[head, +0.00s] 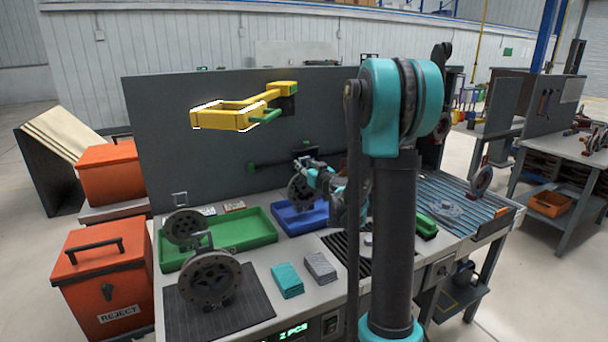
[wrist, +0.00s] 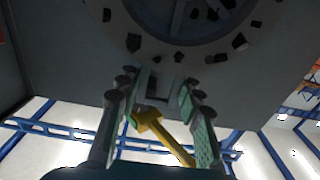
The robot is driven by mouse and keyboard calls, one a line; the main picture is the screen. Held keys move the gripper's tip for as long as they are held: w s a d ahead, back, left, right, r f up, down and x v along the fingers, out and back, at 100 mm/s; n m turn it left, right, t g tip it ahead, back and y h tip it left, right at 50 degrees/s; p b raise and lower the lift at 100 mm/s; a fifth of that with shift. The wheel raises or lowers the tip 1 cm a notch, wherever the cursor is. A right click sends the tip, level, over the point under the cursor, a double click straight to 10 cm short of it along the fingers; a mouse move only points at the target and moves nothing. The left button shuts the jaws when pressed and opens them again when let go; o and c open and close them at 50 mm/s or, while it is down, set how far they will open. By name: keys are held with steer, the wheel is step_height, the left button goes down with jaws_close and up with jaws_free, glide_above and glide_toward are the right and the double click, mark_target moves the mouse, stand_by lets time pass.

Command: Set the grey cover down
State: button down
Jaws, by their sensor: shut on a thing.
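A round, dark grey cover (head: 299,191) with openings shows in the head view in front of the back panel, above the blue tray (head: 290,222). My gripper (head: 312,176) is shut on it, partly hidden behind my arm. In the wrist view the cover's wide ring (wrist: 190,45) fills the top, and my two fingers (wrist: 158,105) reach up to its near edge; the exact grip point is dark. Two similar round parts stand at the left: one (head: 210,279) over the black mat (head: 245,312), one (head: 183,228) by the green tray (head: 255,226).
A yellow arm-like fixture (head: 235,113) juts from the back panel (head: 165,110). A teal block (head: 287,281) and a grey block (head: 320,267) lie on the bench front. A slatted surface (head: 455,205) is at right. Orange reject bin (head: 105,285) stands left.

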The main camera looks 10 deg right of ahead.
steer(key=shift+f, duration=1.75)
steer(key=shift+f, duration=0.15)
steer(key=c, duration=1)
jaws_free()
steer(key=shift+s, duration=0.15)
steer(key=v, duration=1.1)
steer(key=shift+s, duration=0.35)
steer(key=shift+d, duration=0.15)
